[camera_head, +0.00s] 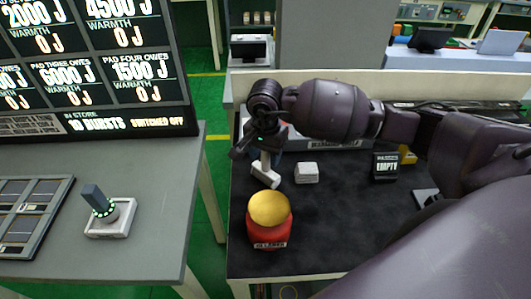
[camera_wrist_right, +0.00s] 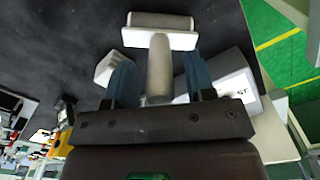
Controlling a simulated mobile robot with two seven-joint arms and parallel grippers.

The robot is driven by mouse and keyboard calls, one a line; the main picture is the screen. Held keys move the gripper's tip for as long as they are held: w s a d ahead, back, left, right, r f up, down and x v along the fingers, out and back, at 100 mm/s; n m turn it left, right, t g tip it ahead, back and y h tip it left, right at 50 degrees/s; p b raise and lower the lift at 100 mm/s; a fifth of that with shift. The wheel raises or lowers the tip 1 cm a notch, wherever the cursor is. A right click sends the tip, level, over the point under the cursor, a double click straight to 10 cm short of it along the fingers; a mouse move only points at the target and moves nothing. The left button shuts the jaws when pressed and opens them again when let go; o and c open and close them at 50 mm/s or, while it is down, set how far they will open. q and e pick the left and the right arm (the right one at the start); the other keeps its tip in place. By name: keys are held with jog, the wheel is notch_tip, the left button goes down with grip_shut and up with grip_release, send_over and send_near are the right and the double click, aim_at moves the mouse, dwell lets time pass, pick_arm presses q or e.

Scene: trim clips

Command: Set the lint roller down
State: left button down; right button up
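The lint roller (camera_head: 266,177) is white and T-shaped, with its handle up and its roller head low over the dark mat. It also shows in the right wrist view (camera_wrist_right: 158,68), its handle between the two blue fingers. My right gripper (camera_wrist_right: 158,82) has its fingers apart, with a visible gap on each side of the handle. In the head view the right gripper (camera_head: 268,140) is above the roller, its fingers partly hidden. I cannot tell for sure whether the roller head touches the mat. My left gripper is not in view.
A white block (camera_head: 307,173) sits right of the roller. A black box marked EMPTY (camera_head: 385,167) is farther right.

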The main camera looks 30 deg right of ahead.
notch_tip(320, 180, up, 12)
jog(key=shift+r+b, duration=0.15)
jog(key=shift+b, duration=0.25)
dwell(0.3)
dwell(0.5)
